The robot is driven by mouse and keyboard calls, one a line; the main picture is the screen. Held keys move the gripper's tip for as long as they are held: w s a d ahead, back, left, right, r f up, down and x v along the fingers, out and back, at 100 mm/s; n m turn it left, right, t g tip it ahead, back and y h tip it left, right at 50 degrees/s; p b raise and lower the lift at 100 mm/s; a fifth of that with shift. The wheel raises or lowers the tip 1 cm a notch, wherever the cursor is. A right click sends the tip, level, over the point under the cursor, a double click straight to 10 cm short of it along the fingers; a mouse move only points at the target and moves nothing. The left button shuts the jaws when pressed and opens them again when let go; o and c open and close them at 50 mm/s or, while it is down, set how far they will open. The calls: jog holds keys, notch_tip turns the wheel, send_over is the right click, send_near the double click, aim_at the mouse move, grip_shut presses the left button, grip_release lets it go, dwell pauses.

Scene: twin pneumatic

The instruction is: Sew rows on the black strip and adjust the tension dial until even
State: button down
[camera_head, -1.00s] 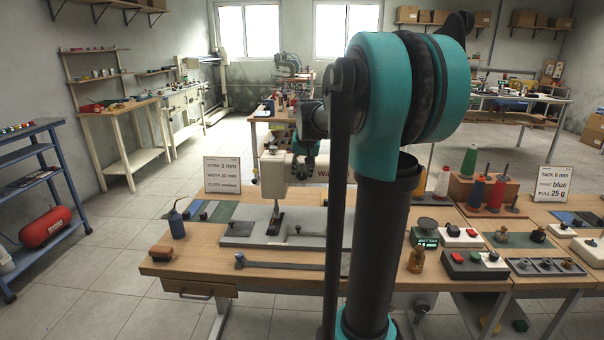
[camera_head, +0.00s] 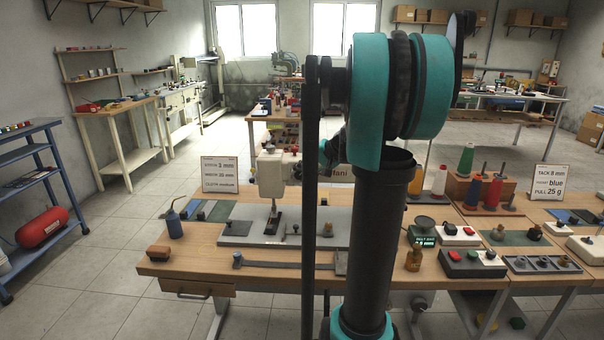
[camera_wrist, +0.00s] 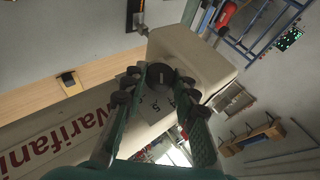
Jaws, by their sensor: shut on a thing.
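The tension dial (camera_wrist: 160,75) is a dark round knob with numbers beside it on the white sewing machine (camera_wrist: 190,55). In the wrist view my gripper (camera_wrist: 158,88) has its two fingers shut on the dial, one at each side. In the head view the machine's white head (camera_head: 272,172) stands over a grey bed plate (camera_head: 240,229). The dial is hidden there, and my arm covers much of the machine. Several flat coloured strips, one dark (camera_head: 201,209), lie left of the machine; I cannot tell which is the task's black strip.
A sign (camera_head: 219,174) stands behind the strips. A blue oil can (camera_head: 174,222) and a brown block (camera_head: 158,252) are at the table's left. A metal bar (camera_head: 275,265) lies in front. Thread cones (camera_head: 490,192) and a button box (camera_head: 472,263) stand to the right.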

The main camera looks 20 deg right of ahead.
dwell(0.5)
jog(key=c, duration=1.2)
grip_release()
jog(key=v, duration=1.2)
jog(key=shift+s+d+f, duration=0.1)
jog(key=shift+d+f, duration=0.05)
jog(key=s+a+f+n+g+h, duration=0.1)
jog(key=s+a+f+n+h, duration=0.1)
jog(key=s+a+f, duration=0.2)
jog(key=s+a+f+n+g+h, duration=0.1)
jog(key=s+a+f, duration=0.3)
jog(key=s+f, duration=0.7)
jog(key=s+a+f+n+g+h, duration=0.1)
jog(key=s+a+f+n+h, duration=0.1)
jog(key=s+f, duration=0.5)
jog(key=shift+s+a+f+n+h, duration=0.15)
jog(key=shift+a+f, duration=0.25)
jog(key=shift+f, duration=0.6)
jog(key=shift+a+f+n+h, duration=0.15)
jog(key=shift+a+f, duration=0.25)
jog(key=shift+f, duration=0.55)
jog(key=shift+s+a+f+h, duration=0.15)
jog(key=shift+a+f, duration=0.25)
jog(key=shift+f, duration=0.6)
